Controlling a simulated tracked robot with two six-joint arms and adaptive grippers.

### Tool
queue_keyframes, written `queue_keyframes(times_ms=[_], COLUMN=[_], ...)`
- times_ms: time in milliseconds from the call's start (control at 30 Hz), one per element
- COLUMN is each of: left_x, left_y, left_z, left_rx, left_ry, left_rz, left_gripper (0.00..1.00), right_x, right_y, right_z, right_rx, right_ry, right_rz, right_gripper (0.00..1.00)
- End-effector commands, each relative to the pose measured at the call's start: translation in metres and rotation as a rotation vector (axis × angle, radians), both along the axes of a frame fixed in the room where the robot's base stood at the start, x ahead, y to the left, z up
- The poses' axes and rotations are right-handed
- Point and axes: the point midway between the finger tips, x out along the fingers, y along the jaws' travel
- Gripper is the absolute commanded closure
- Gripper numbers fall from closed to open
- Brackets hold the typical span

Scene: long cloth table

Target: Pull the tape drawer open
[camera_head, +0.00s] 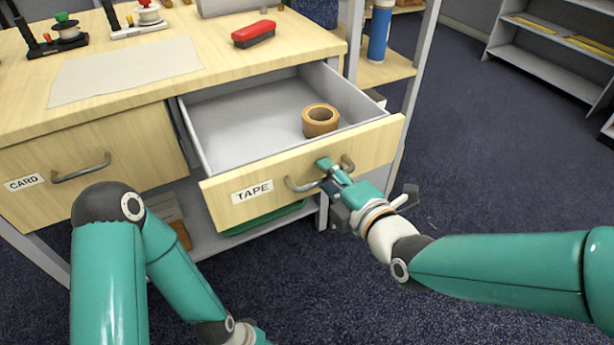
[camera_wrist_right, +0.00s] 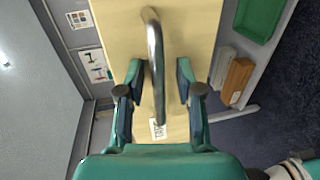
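The tape drawer (camera_head: 262,184) stands pulled out from the desk, with its inside showing and a TAPE label on its wooden front. A brown tape roll (camera_head: 320,121) lies in it towards the right. The drawer's curved metal handle (camera_head: 302,186) also shows in the right wrist view (camera_wrist_right: 155,60). My right gripper (camera_head: 335,171) is at the handle. In the wrist view its two fingers (camera_wrist_right: 160,75) stand apart, one on each side of the handle bar, with gaps showing. My left arm reaches down to the bottom edge of the head view; its gripper is out of view.
The card drawer (camera_head: 90,165) to the left is shut. The desk top (camera_head: 215,35) bears a red stapler (camera_head: 253,34), a paper sheet (camera_head: 125,70) and spool stands. A green tray (camera_head: 265,217) lies on the lower shelf. The carpet (camera_head: 480,180) at right is clear.

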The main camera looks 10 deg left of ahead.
Motion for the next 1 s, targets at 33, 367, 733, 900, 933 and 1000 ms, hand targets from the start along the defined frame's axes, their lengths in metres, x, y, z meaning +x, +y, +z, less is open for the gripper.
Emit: queue_keyframes(times_ms=[33, 367, 733, 900, 933, 1000], left_x=[0.000, 0.000, 0.000, 0.000, 0.000, 0.000], left_y=[0.000, 0.000, 0.000, 0.000, 0.000, 0.000], left_z=[0.000, 0.001, 0.001, 0.001, 0.001, 0.001], left_rx=[0.000, 0.000, 0.000, 0.000, 0.000, 0.000], left_ry=[0.000, 0.000, 0.000, 0.000, 0.000, 0.000], left_rz=[0.000, 0.000, 0.000, 0.000, 0.000, 0.000], left_gripper=[0.60, 0.60, 0.60, 0.60, 0.60, 0.60], right_x=[0.000, -0.006, -0.050, -0.061, -0.062, -0.063], right_y=[0.001, -0.001, -0.031, -0.038, -0.039, -0.039], right_z=[0.000, 0.002, 0.013, 0.014, 0.014, 0.015], right_rx=[0.000, -0.001, 0.001, 0.000, 0.000, 0.000], right_ry=[0.000, -0.002, -0.003, 0.000, 0.000, 0.000], right_rz=[0.002, 0.006, 0.003, 0.004, 0.004, 0.004], right_gripper=[0.63, 0.63, 0.63, 0.63, 0.63, 0.63])
